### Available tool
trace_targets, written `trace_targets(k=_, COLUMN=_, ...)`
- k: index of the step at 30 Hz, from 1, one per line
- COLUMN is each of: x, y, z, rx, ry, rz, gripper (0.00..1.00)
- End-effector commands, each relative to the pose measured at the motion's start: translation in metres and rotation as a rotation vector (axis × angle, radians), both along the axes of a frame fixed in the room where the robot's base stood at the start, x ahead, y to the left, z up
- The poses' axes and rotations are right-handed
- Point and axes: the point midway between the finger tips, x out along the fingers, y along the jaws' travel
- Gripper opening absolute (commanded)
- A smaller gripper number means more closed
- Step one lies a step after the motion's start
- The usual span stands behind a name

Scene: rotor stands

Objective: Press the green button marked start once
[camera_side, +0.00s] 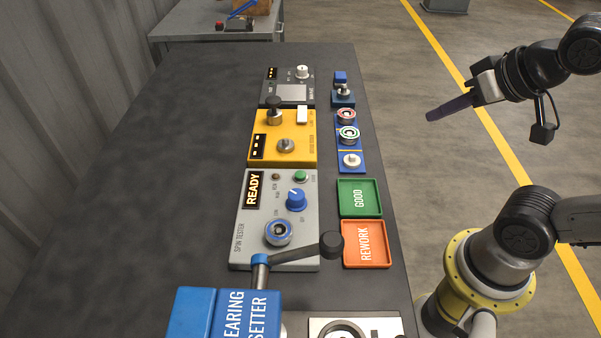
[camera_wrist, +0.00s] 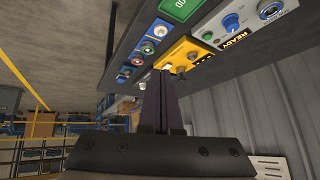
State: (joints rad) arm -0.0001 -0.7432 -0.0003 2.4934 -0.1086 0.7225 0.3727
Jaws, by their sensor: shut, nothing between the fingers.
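The green button (camera_side: 300,176) sits on the top panel of the grey spin tester (camera_side: 245,225), near the tester's far right corner in the side view. Its small label is too small to read. The button also shows in the wrist view (camera_wrist: 207,36), near the top. The tester's display (camera_side: 253,190) reads READY. My gripper (camera_side: 430,116) is shut and empty, out over the floor to the right of the table in the side view, apart from the button. In the wrist view its closed fingers (camera_wrist: 161,76) point up toward the row of devices.
The blue knob (camera_side: 296,199) and a bearing (camera_side: 278,233) are beside the button. A yellow device (camera_side: 283,150) stands behind the tester. Green (camera_side: 360,197) and orange (camera_side: 366,244) trays lie to its right. A lever with a black knob (camera_side: 331,245) crosses the tester's near edge.

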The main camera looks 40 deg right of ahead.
Motion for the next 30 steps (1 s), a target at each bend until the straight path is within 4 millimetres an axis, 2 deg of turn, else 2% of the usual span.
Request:
trace_targets(k=4, x=0.037, y=-0.010, z=0.017, rx=0.052, ry=-0.133, rz=-0.130, gripper=0.00)
trace_targets(k=8, x=0.073, y=-0.008, z=0.029, rx=0.117, ry=-0.234, rz=-0.191, gripper=0.00)
trace_targets(k=14, x=0.132, y=0.019, z=0.029, rx=0.256, ry=-0.321, rz=-0.187, gripper=0.00)
trace_targets(k=18, x=0.167, y=0.053, z=0.011, rx=0.363, ry=-0.306, rz=-0.129, gripper=0.00)
trace_targets(k=21, x=0.182, y=0.079, z=-0.009, rx=0.417, ry=-0.259, rz=-0.077, gripper=0.00)
trace_targets(k=25, x=0.192, y=0.104, z=-0.039, rx=0.434, ry=-0.183, rz=-0.008, gripper=0.00)
trace_targets(k=30, x=0.195, y=0.117, z=-0.071, rx=0.407, ry=-0.102, rz=0.029, gripper=0.00)
